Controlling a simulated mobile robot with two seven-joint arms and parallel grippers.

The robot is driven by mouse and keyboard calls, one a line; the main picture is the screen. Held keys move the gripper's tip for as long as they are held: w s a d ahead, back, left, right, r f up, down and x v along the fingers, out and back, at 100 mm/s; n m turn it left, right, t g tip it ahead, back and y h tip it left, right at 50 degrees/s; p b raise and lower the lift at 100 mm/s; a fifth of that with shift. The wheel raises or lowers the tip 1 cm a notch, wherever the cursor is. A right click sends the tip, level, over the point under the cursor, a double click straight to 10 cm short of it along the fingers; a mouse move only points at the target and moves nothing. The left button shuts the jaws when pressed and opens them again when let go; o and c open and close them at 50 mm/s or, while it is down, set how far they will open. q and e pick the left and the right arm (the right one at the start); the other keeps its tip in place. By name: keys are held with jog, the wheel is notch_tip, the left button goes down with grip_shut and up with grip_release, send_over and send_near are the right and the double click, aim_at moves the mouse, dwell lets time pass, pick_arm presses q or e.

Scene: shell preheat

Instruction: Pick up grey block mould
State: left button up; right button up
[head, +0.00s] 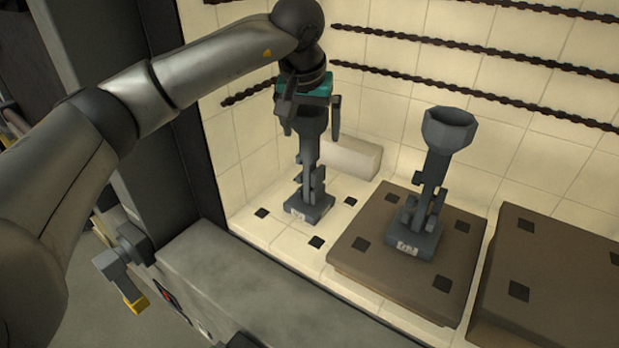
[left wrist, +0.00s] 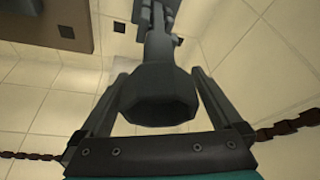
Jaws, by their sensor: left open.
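A grey mould (head: 310,205) with a square block base stands upright on the pale tiled floor at the back. My left gripper (head: 311,132) points down at its top and is open, with one finger on each side. In the left wrist view the mould's wide faceted cup (left wrist: 160,97) lies between the two fingers, with a gap showing at each side. The cup is mostly hidden by the gripper in the head view. A second, similar grey mould (head: 433,180) stands upright on a brown slab, its open cup facing up. My right gripper does not show.
The brown slab (head: 350,258) has dark square patches, and another brown slab (head: 560,285) lies to its right. A pale brick (head: 350,157) lies behind the left mould. Dark twisted rods (head: 470,45) run along the tiled back wall. A grey ledge (head: 240,290) edges the front.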

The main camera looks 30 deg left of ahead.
pick_arm(q)
jog(key=shift+c, duration=0.2)
grip_shut()
dwell(0.6)
